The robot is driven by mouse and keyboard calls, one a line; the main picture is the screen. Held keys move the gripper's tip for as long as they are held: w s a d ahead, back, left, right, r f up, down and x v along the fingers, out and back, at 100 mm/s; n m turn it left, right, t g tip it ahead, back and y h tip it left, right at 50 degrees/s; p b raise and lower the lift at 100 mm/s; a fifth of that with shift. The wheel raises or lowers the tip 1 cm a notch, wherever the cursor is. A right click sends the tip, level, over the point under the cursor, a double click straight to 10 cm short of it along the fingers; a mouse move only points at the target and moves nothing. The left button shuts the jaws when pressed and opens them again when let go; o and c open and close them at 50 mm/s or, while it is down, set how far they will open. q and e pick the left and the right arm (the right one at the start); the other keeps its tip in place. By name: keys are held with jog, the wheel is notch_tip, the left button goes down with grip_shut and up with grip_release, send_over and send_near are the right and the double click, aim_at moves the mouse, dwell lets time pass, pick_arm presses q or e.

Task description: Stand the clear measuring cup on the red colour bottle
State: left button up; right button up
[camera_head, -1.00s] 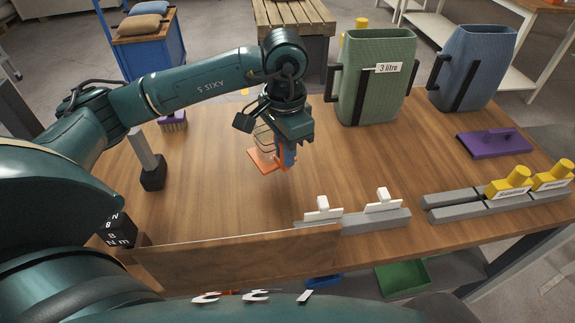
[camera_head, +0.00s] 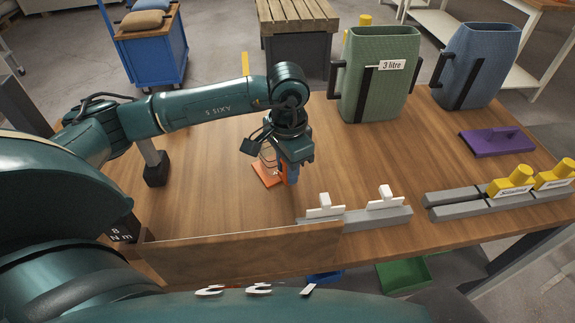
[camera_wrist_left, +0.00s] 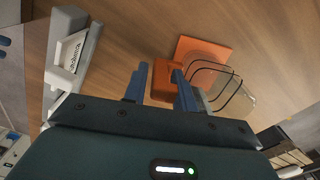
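The clear measuring cup (camera_head: 267,158) has see-through walls with dark lines, an orange square base and an orange handle. It shows in the left wrist view (camera_wrist_left: 228,88), right of the fingers, with its orange base (camera_wrist_left: 205,52) beyond. My left gripper (camera_head: 291,174) points down over the middle of the table. Its blue fingers (camera_wrist_left: 162,78) stand on either side of the orange handle and appear shut on it. Part of the cup is hidden behind the gripper in the head view. How high the cup is I cannot tell. I see no red colour bottle. My right gripper is not in view.
A grey rail (camera_head: 360,218) with white upright tags lies just right of the gripper. A wooden board (camera_head: 240,255) edges the table's front.

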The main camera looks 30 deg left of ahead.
pick_arm(q)
jog(key=shift+o, duration=1)
